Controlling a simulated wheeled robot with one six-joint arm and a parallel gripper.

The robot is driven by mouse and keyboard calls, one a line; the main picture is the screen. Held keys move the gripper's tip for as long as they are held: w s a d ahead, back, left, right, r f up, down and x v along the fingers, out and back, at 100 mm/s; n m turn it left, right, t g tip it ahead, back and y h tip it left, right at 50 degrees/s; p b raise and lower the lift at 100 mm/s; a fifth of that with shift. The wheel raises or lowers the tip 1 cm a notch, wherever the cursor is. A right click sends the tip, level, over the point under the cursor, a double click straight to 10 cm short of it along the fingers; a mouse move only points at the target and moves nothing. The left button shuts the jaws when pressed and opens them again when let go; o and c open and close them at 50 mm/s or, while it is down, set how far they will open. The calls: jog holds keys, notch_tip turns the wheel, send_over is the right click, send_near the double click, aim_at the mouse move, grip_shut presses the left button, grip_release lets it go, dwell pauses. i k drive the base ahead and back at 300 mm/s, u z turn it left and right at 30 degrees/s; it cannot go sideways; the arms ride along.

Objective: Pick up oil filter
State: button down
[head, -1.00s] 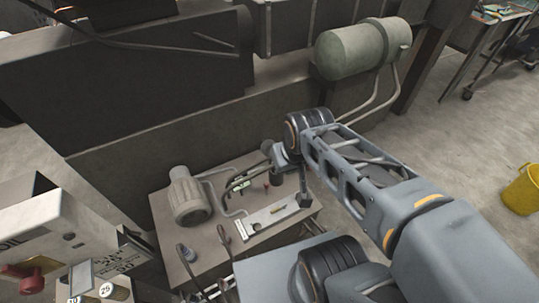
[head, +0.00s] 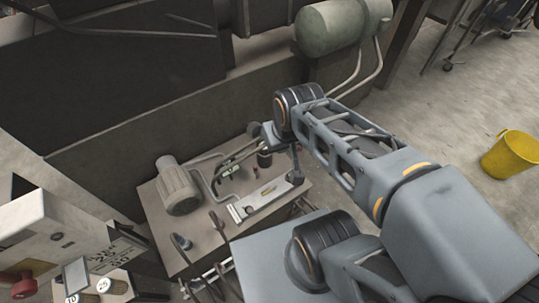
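No object can be clearly made out as the oil filter. A small dark green cylinder (head: 264,158) stands on the bench just below my wrist; it may be the filter, but it is too small to be sure. My arm reaches from the right over the bench. My gripper (head: 296,172) seems to point down near the bench's right edge, dark and small beside the cylinder. Its fingers are not clear, and I cannot tell whether it touches anything.
A grey bench (head: 205,238) carries a ribbed motor-like cylinder (head: 178,190), a pale metal plate (head: 266,195) and dark hoses. A dark wall stands behind. A green tank (head: 338,26) hangs above. A yellow bucket (head: 508,158) stands on open floor at right.

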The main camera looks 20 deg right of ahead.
aim_at(264, 152)
jog(key=u, duration=1.95)
jog(key=k, duration=0.5)
jog(key=z, duration=1.5)
jog(key=i, duration=0.5)
